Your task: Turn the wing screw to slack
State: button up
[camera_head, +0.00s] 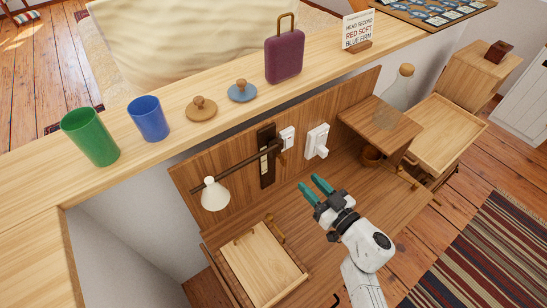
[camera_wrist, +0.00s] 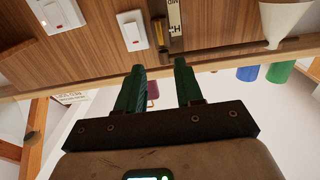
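A dark upright plate (camera_head: 267,170) with a pale label strip is fixed to the wooden back panel, and a dark lamp arm with a white shade (camera_head: 215,194) crosses it. A small brownish piece (camera_head: 282,157) at the plate's right edge may be the wing screw; I cannot tell which way it is turned. In the wrist view the label strip (camera_wrist: 174,18) shows, with a small yellowish piece (camera_wrist: 158,32) beside it. My gripper (camera_head: 314,186) is open and empty, in front of and below the plate, apart from it. Its two green fingers (camera_wrist: 160,68) also show in the wrist view.
White switches (camera_head: 317,141) (camera_head: 287,138) sit right of the plate. The ledge above carries cups (camera_head: 150,119), lidded knobs (camera_head: 201,108), a purple case (camera_head: 285,57) and a sign (camera_head: 357,31). A wooden box (camera_head: 262,265) stands below left, a raised wooden block (camera_head: 380,125) at right.

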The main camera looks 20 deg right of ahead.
aim_at(286, 160)
jog(key=b+x, duration=0.2)
jog(key=x, duration=0.8)
jog(key=shift+w+a+f, duration=0.1)
jog(key=shift+w+a, duration=0.1)
jog(key=shift+w, duration=0.15)
jog(key=shift+c, duration=0.4)
grip_shut()
